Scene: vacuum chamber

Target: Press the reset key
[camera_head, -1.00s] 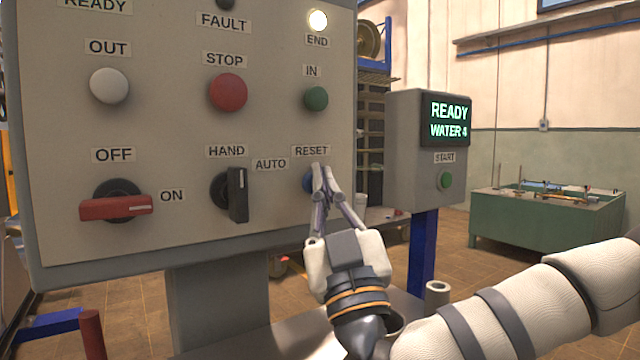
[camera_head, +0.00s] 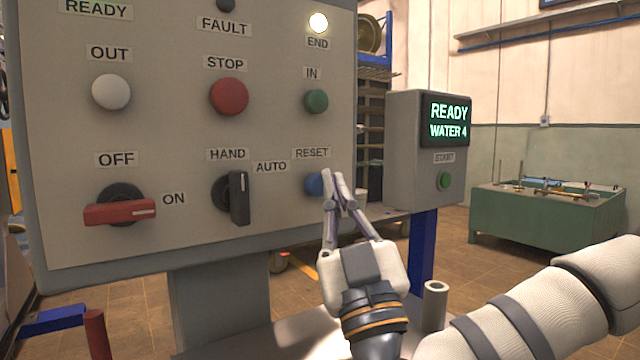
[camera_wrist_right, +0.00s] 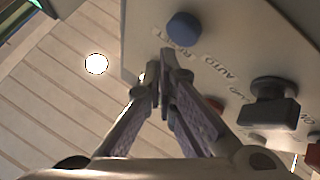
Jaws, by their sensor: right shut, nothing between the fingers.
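The reset key is a round blue button (camera_head: 314,184) under the RESET label on the grey control panel (camera_head: 170,225). It also shows at the top of the right wrist view (camera_wrist_right: 186,28). My right gripper (camera_head: 334,174) is shut and empty. Its fingertips are just right of the blue button in the head view and cover part of its right edge. In the right wrist view the fingertips (camera_wrist_right: 168,62) appear apart from the button, with a gap between them. My left gripper is not in view.
Left of the reset key is the black HAND/AUTO selector (camera_head: 238,198), then the red OFF/ON switch (camera_head: 120,212). Above are the green IN button (camera_head: 316,101) and red STOP button (camera_head: 229,96). A grey box with a START button (camera_head: 444,180) stands to the right.

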